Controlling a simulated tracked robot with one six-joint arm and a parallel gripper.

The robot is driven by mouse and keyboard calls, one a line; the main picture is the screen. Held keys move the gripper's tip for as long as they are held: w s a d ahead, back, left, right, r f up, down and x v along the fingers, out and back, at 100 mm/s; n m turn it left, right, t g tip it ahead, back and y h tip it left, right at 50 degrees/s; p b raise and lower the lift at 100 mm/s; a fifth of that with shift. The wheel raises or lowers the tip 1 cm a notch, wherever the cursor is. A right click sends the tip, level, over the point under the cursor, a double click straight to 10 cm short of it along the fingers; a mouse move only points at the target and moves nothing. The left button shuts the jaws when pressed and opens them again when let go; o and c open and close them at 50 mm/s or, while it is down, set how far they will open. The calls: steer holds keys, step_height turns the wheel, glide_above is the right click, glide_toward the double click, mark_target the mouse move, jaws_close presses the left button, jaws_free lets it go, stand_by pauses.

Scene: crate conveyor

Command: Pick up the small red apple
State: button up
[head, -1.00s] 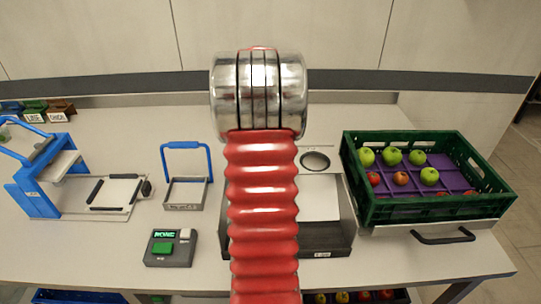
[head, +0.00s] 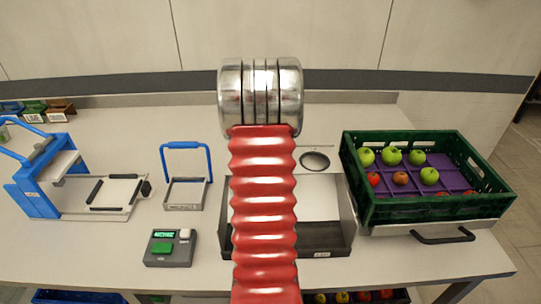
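Red apples lie in the green crate on the right. One red apple (head: 373,179) is at the crate's left side, and a more orange-red apple (head: 400,178) is just right of it. More red shows low behind the crate's front wall, mostly hidden. I cannot tell which apple is the small one. My arm, a red ribbed sleeve with a metal joint, stands upright in the middle of the head view. My gripper is not visible in this view.
The green crate (head: 440,208) also holds several green apples (head: 392,156) on a purple tray (head: 452,172). A dark-fronted tray (head: 325,238) stands left of it. A blue-handled frame (head: 187,193), a button box (head: 170,248) and a blue press (head: 40,185) stand further left. More fruit sits below the table.

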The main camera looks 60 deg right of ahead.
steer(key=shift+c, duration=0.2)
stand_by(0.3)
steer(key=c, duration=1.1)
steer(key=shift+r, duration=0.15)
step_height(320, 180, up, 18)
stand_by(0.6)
